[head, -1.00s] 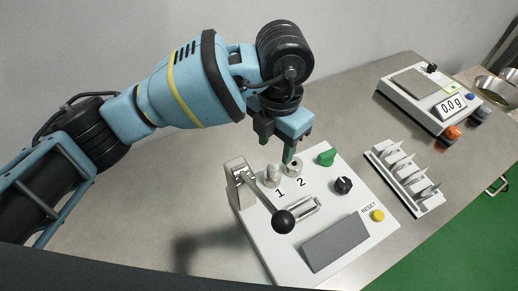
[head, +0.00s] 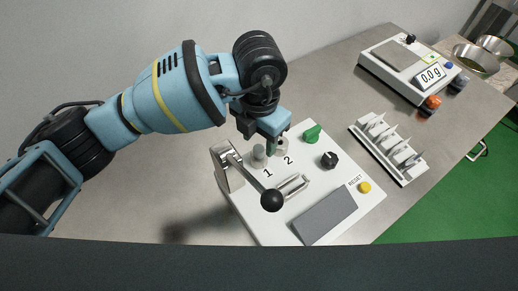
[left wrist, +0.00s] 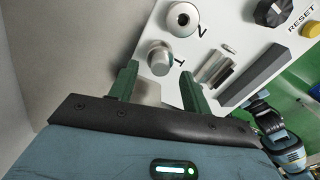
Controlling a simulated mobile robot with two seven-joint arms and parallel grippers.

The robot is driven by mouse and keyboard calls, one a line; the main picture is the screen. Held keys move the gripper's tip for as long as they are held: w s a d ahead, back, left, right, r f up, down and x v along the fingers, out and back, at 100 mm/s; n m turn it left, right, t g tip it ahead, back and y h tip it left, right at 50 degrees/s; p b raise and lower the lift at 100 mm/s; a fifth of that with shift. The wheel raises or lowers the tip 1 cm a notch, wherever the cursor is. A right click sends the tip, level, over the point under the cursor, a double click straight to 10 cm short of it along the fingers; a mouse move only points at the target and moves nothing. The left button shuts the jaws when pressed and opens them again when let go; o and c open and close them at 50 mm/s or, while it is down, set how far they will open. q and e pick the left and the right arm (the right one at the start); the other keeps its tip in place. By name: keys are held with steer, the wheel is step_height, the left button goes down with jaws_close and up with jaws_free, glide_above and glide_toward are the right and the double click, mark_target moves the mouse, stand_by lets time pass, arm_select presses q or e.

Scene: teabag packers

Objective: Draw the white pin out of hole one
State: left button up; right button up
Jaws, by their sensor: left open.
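The white pin (head: 259,155) stands upright in hole one, beside the printed 1 on the white panel (head: 233,200). In the left wrist view the pin (left wrist: 160,59) lies ahead of and between my left gripper's fingertips. My left gripper (head: 270,147) is above the panel, close behind the pin; one finger shows there. The left wrist view shows the gripper (left wrist: 157,76) with its two green fingers apart and nothing between them. No contact with the pin shows. Hole two's round collar (left wrist: 183,19) is empty. A small blue and black arm part (left wrist: 285,145), probably my right arm's, shows there; its jaws are unclear.
A lever with a black ball (head: 272,200) stands in front of hole one. A green knob (head: 312,134), a black knob (head: 329,160) and a yellow reset button (head: 365,187) are on the panel. A slotted rack (head: 390,150) and a scale (head: 405,70) stand to the right.

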mark_target(259, 154)
arm_select(q)
steer(key=shift+f, duration=1.4)
steer(key=shift+c, duration=0.2)
jaws_close()
steer(key=shift+r, duration=0.15)
